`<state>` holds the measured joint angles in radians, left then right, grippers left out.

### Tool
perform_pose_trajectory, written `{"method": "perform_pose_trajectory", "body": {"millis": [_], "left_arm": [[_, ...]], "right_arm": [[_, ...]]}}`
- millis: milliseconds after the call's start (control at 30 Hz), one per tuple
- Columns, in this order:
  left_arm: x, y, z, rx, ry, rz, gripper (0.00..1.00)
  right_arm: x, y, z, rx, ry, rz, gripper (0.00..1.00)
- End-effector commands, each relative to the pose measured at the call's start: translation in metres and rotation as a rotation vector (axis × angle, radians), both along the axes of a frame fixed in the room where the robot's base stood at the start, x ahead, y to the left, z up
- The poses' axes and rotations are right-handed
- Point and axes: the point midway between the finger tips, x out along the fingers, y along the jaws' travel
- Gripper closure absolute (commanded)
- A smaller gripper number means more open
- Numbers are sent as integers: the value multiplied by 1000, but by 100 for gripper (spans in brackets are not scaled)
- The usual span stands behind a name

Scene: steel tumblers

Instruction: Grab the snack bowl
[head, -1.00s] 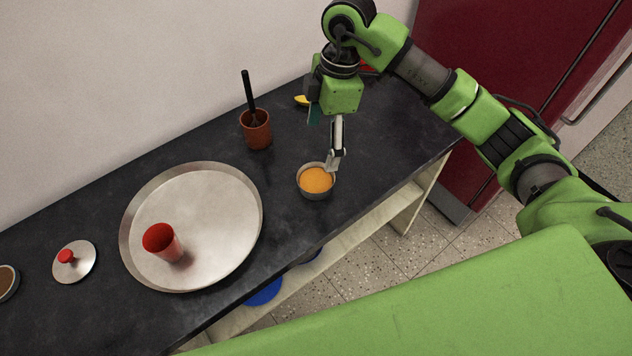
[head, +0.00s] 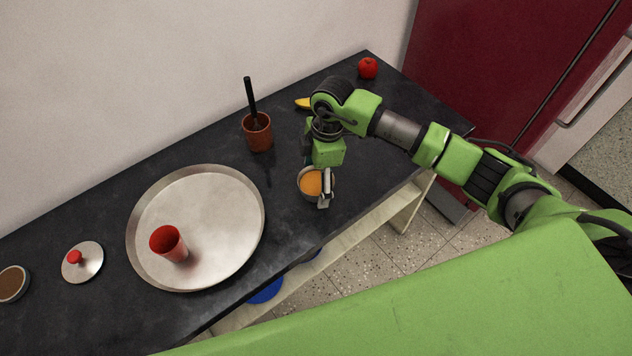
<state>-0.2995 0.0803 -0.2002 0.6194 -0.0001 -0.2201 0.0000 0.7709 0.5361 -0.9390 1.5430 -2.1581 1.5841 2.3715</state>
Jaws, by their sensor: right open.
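A small grey metal bowl with orange contents (head: 309,184) stands on the dark countertop, right of the large tray; I take it as the snack bowl. My right gripper (head: 322,189) is low over this bowl, pointing down and open. One finger shows at the bowl's right side, overlapping its rim in the picture; I cannot tell if it touches. The other finger is mostly hidden behind the gripper body. Another small bowl with brown contents (head: 12,284) is at the far left edge. My left gripper is not in view.
A round metal tray (head: 225,225) holds a red tumbler (head: 168,243). A lid with a red knob (head: 83,262) lies left of it. A brown pot with a black-handled utensil (head: 257,133), a yellow item (head: 302,103) and a red apple (head: 368,68) stand toward the back.

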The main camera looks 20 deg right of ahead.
Motion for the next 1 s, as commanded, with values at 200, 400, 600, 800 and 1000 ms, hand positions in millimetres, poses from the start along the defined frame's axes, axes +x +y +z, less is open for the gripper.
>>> {"method": "perform_pose_trajectory", "body": {"millis": [200,400,600,800,1000], "left_arm": [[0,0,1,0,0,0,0],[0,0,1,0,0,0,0],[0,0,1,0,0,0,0],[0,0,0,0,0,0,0],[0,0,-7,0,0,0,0]], "right_arm": [[1,1,-7,0,-2,0,19],[0,1,-7,0,-2,0,48],[0,1,-6,1,-2,0,63],[1,1,-5,1,-2,1,63],[1,1,7,2,-4,2,63]]}}
